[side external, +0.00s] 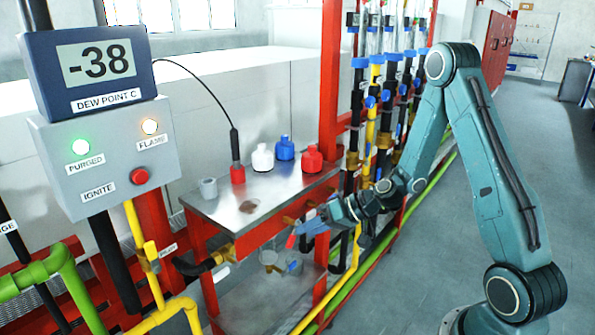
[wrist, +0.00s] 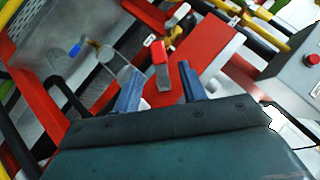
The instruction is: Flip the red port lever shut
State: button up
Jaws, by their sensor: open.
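The red lever (side external: 291,241) shows as a small red bar at the right front of the red-framed metal bench, just left of my gripper (side external: 308,226). In the wrist view a red bar with a grey end (wrist: 160,62), which looks like this lever, lies between my two blue-grey fingers. My gripper (wrist: 160,88) is open there, with its fingers spread either side of the bar. I cannot tell whether either finger touches it. The port and the lever's pivot are too small or hidden to make out.
The bench top (side external: 225,212) carries a white bottle (side external: 262,158), a blue bottle (side external: 284,149) and a red bottle (side external: 312,160). A control box (side external: 107,158) stands left; coloured pipes crowd behind my gripper. Floor at right is clear.

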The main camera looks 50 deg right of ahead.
aim_at(295, 236)
jog(key=shift+x, duration=2.95)
grip_shut()
